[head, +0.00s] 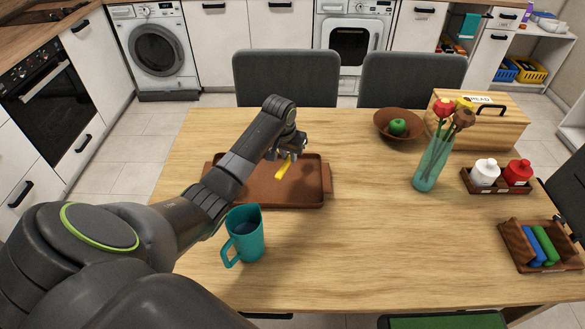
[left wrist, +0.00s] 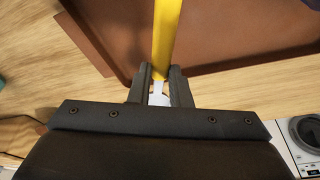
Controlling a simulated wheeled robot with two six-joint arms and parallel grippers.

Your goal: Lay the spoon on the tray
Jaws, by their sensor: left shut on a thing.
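The spoon (head: 283,168) shows a yellow handle over the brown tray (head: 318,197) in the head view. My left gripper (head: 290,152) is shut on the spoon, above the tray's far part. In the left wrist view, my left gripper's fingers (left wrist: 160,75) close on a pale part of the spoon, and the yellow length (left wrist: 166,40) extends over the tray (left wrist: 215,85). I cannot tell whether the spoon touches the tray. The spoon's far end is out of the wrist view. My right gripper is not in view.
A teal mug (head: 245,240) stands near the tray's front edge. A brown bowl with a green apple (head: 397,127), a teal vase (head: 428,170), a bread box (head: 480,125) and small wooden caddies stand to the right. The table's front middle is clear.

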